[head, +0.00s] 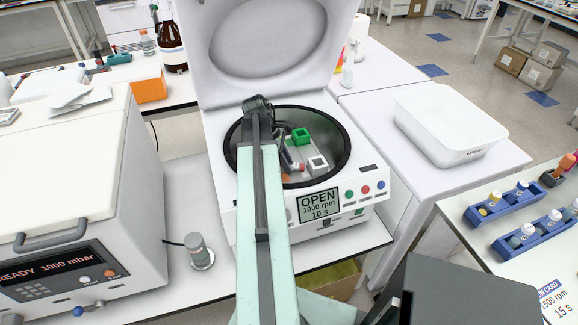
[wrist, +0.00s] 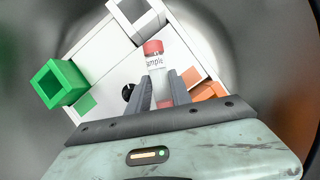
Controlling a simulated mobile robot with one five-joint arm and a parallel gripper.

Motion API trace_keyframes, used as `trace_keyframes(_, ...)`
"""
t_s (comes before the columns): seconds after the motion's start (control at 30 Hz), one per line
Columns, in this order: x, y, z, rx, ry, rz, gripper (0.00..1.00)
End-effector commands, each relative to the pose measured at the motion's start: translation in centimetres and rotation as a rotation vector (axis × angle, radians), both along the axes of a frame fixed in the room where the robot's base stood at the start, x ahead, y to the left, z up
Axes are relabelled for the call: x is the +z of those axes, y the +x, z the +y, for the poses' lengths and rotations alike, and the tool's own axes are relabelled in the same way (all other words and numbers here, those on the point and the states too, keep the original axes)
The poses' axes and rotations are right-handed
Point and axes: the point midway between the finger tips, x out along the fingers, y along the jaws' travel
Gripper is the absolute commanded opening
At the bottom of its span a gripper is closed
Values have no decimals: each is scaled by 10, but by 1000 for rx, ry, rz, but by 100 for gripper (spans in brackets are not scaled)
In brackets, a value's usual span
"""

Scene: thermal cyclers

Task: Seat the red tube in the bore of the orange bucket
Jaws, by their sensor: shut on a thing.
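The red tube (wrist: 155,62) has a red cap and a pale labelled body. In the wrist view my gripper (wrist: 161,84) is shut on its body, with the cap beyond the fingertips. The orange bucket (wrist: 207,91) is just right of my fingers, partly hidden by my gripper, and its bore cannot be made out. The tube is apart from this bucket, over the pale rotor (wrist: 112,80). In the head view my arm reaches into the open centrifuge and hides most of the orange bucket.
A green bucket (wrist: 60,83) and a white bucket (wrist: 136,17) stand on other rotor arms. The dark bowl rim (head: 345,150) surrounds the rotor. The raised lid (head: 275,85) stands behind. A white bin (head: 450,125) is on the bench to the right.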

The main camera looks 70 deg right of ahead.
Motion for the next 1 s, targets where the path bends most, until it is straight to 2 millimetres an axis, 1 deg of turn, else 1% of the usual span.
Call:
trace_keyframes(0.17,5,0,0,-1,0,0,0)
trace_keyframes(0.27,16,0,0,-1,0,0,0)
trace_keyframes(0.37,33,-1,0,-1,0,0,0)
trace_keyframes(0.6,85,-1,0,-1,1,0,0)
trace_keyframes(0.7,99,-1,0,-1,1,0,0)
trace_keyframes(0.8,103,-1,0,-2,0,0,0)
trace_keyframes(1.0,100,-1,-1,-2,0,0,0)
